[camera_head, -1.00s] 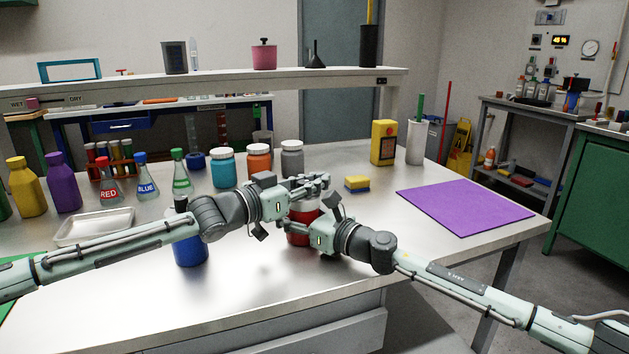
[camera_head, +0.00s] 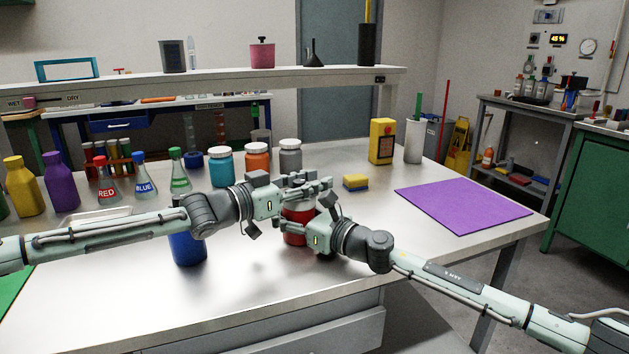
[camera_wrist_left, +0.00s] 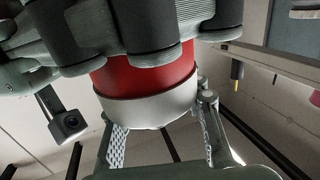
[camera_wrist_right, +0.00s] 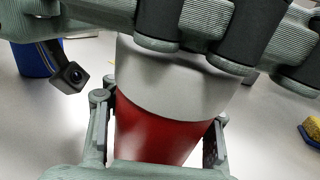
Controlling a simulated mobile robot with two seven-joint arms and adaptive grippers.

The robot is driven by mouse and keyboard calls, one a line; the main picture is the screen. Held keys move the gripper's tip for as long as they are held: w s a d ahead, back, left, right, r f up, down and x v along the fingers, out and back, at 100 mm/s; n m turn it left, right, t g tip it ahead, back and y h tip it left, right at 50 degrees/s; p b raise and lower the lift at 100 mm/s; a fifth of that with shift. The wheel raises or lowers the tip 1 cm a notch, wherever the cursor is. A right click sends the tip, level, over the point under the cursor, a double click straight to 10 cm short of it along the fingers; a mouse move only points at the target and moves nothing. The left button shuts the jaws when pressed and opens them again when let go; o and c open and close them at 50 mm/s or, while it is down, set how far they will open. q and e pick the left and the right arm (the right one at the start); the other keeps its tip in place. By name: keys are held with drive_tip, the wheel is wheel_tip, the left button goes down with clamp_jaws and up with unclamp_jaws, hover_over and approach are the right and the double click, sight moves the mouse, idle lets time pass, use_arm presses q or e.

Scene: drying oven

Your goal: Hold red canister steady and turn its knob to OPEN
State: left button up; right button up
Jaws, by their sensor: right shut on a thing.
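The red canister (camera_head: 294,239) stands upright on the bench, mostly hidden by both grippers. Its red body and pale upper band also show in the left wrist view (camera_wrist_left: 150,75) and the right wrist view (camera_wrist_right: 150,135). My right gripper (camera_head: 310,228) reaches in from the right and is shut on the canister's body, with a finger on each side. My left gripper (camera_head: 318,187) is over the canister's top. In the left wrist view its fingers (camera_wrist_left: 162,130) are spread apart beside the pale top. The knob and any OPEN mark are hidden.
A blue container (camera_head: 188,248) stands below my left forearm. Teal (camera_head: 220,167), orange (camera_head: 257,160) and grey (camera_head: 291,157) jars stand behind. A sponge (camera_head: 355,181) and a purple mat (camera_head: 462,205) lie to the right.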

drive_tip(key=shift+f, duration=0.1)
use_arm(q)
drive_tip(key=shift+s+a, duration=0.2)
drive_tip(key=shift+a, duration=0.1)
use_arm(e)
drive_tip(key=shift+d, duration=0.1)
use_arm(q)
drive_tip(key=v, duration=0.6)
drive_tip(key=shift+s+a, duration=0.3)
use_arm(e)
drive_tip(key=o, duration=1.6)
drive_tip(key=shift+d, duration=0.1)
